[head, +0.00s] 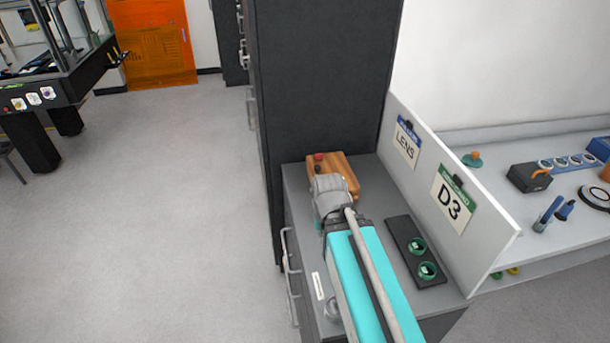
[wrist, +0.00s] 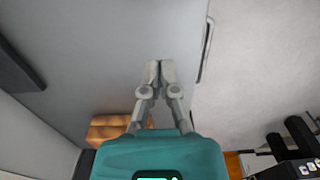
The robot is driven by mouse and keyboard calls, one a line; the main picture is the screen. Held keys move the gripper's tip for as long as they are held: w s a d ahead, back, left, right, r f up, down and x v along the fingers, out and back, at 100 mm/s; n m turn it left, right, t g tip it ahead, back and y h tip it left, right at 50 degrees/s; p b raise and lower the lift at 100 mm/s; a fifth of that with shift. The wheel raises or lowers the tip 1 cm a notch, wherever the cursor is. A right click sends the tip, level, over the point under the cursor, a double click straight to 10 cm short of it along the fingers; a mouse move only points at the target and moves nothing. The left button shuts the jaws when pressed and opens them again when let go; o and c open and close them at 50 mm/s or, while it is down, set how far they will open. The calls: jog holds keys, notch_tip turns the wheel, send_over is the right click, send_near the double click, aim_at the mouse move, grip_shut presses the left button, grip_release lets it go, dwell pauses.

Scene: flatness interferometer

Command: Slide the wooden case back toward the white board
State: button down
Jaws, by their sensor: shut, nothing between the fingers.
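The wooden case (head: 346,176) sits at the far end of the grey bench, against or close to a tall dark cabinet. A red and a black knob show on it. Part of it is hidden by my wrist; it also shows at the bottom of the wrist view (wrist: 108,128), partly covered by my gripper body. The white board (head: 484,220) stands upright along the bench's right side, with a gap between it and the case. My gripper (wrist: 160,65) is shut and empty, over bare bench beside the case. My arm hides its fingers in the head view.
A black tray (head: 402,234) with two green rings lies on the bench near the board. The tall dark cabinet (head: 320,80) closes off the bench's far end. The bench's left edge has drawer handles (head: 290,262). Open floor (head: 180,200) lies left.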

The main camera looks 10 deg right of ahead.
jog(key=shift+w+r+m, duration=0.15)
jog(key=shift+w+m, duration=0.15)
jog(key=shift+w, duration=0.25)
jog(key=w+a+r+m+p, duration=0.1)
jog(key=w+r+m+p, duration=0.2)
jog(key=w+m, duration=0.5)
jog(key=w+a+r+m+p, duration=0.1)
jog(key=w+r+m+p, duration=0.2)
jog(key=w+m, duration=0.6)
jog(key=w, duration=1.3)
jog(key=shift+a+r+m+p, duration=0.15)
jog(key=shift+a+m+p, duration=0.1)
jog(key=shift+m+p, duration=0.05)
jog(key=shift+f, duration=0.2)
notch_tip(320, 180, down, 10)
jog(key=b, duration=1)
jog(key=shift+d+r, duration=0.2)
jog(key=shift+d, duration=1.85)
